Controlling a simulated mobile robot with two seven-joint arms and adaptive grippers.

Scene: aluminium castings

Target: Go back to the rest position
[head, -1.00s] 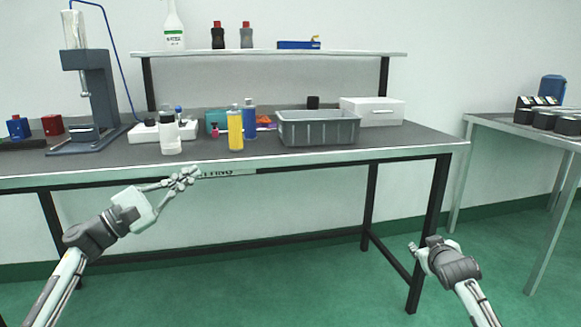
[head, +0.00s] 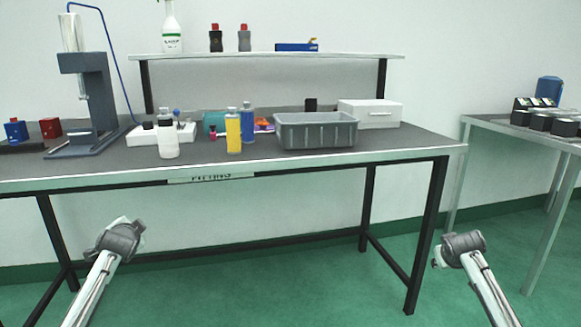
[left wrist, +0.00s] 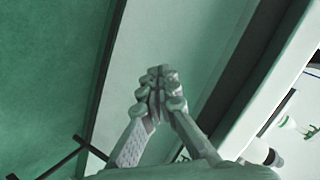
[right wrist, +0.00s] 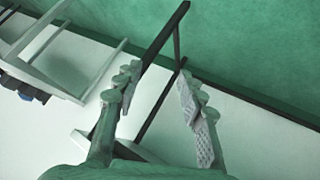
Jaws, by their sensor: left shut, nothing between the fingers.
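My left gripper shows in the left wrist view (left wrist: 159,98) with its fingertips together and nothing between them. In the head view the left arm is low in front of the bench, and its fingers are mostly hidden behind the wrist.
The bench (head: 330,162) holds a grey bin (head: 317,132), a white box (head: 369,113), a yellow bottle (head: 233,132), a white bottle (head: 168,140) and a press (head: 90,100). A second table (head: 480,122) stands at the right. The floor ahead is free.

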